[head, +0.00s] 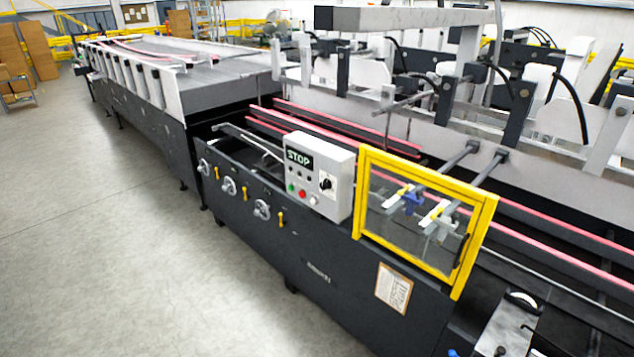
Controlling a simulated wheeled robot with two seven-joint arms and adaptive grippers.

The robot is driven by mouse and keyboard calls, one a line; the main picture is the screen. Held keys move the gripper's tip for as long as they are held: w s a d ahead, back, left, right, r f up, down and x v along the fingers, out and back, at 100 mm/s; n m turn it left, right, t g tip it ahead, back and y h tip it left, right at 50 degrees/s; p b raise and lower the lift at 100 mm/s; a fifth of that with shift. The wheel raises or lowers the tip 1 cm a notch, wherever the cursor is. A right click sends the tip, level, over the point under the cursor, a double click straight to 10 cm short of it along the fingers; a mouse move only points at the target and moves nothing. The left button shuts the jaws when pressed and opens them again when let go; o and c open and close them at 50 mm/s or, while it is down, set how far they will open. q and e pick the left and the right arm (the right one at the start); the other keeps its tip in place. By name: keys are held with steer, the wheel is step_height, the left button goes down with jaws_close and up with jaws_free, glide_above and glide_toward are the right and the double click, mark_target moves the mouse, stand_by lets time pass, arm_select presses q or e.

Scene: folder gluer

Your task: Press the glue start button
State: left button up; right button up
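A light grey control box (341,172) stands on the near side of the dark folder gluer, left of a yellow-framed guard. A black rotary knob (327,184) is on the right of the panel. No label naming the glue start button is legible. Neither of my grippers is in view.
The yellow-framed clear guard (408,218) stands right of the box. Handwheels (262,209) with yellow levers stick out of the machine's side. Pink belts (560,253) run along the machine. The grey floor (120,230) at the left is clear.

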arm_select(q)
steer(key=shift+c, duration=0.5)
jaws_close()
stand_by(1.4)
